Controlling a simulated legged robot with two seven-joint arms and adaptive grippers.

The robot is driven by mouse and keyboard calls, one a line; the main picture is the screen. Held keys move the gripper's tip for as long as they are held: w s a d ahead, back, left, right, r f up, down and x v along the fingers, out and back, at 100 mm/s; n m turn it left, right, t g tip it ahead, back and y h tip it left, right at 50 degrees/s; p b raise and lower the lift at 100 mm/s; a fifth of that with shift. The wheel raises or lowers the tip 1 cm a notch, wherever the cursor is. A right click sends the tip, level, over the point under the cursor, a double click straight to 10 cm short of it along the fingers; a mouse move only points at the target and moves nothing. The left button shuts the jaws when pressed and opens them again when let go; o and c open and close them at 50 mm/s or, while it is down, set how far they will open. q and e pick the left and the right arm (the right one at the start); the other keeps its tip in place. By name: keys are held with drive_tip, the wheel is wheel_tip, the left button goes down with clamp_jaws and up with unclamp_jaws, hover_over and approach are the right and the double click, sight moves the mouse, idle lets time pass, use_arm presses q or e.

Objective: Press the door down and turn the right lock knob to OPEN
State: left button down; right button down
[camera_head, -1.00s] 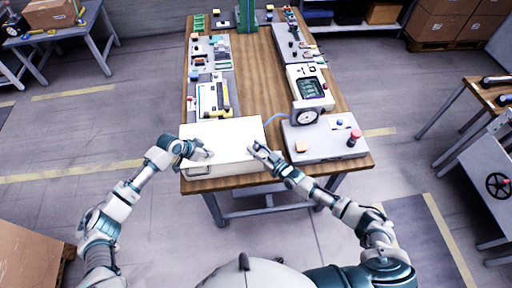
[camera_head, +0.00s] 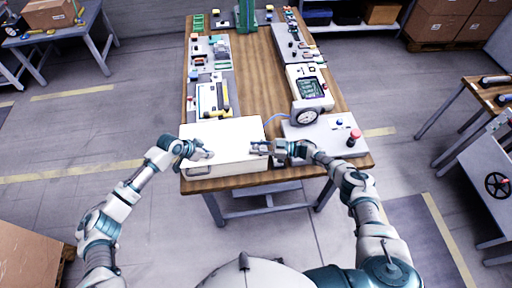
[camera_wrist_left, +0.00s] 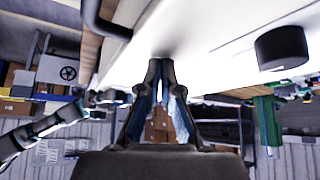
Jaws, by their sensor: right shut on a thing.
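The white box with its door (camera_head: 228,134) sits at the near left of the wooden table. My left gripper (camera_head: 208,155) is shut, its fingertips against the white door surface (camera_wrist_left: 215,25). A black round knob (camera_wrist_left: 282,48) stands on that surface to the right in the left wrist view. A dark handle (camera_wrist_left: 100,22) shows at upper left there. My right gripper (camera_head: 256,147) is at the box's right edge, shut on the right lock knob, which its fingers hide. It also shows small in the left wrist view (camera_wrist_left: 90,98). I cannot read the lock's marking.
A grey panel (camera_head: 325,142) with a red knob (camera_head: 355,134) lies right of the box, under my right forearm. Several tool panels line the table's sides. The wooden middle strip (camera_head: 255,80) is clear.

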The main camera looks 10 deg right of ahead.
sight(256, 146)
drive_tip(key=shift+w, duration=0.15)
idle(0.4)
drive_tip(key=c, duration=0.8)
unclamp_jaws()
wheel_tip(256, 146, up, 10)
drive_tip(key=shift+f, duration=0.1)
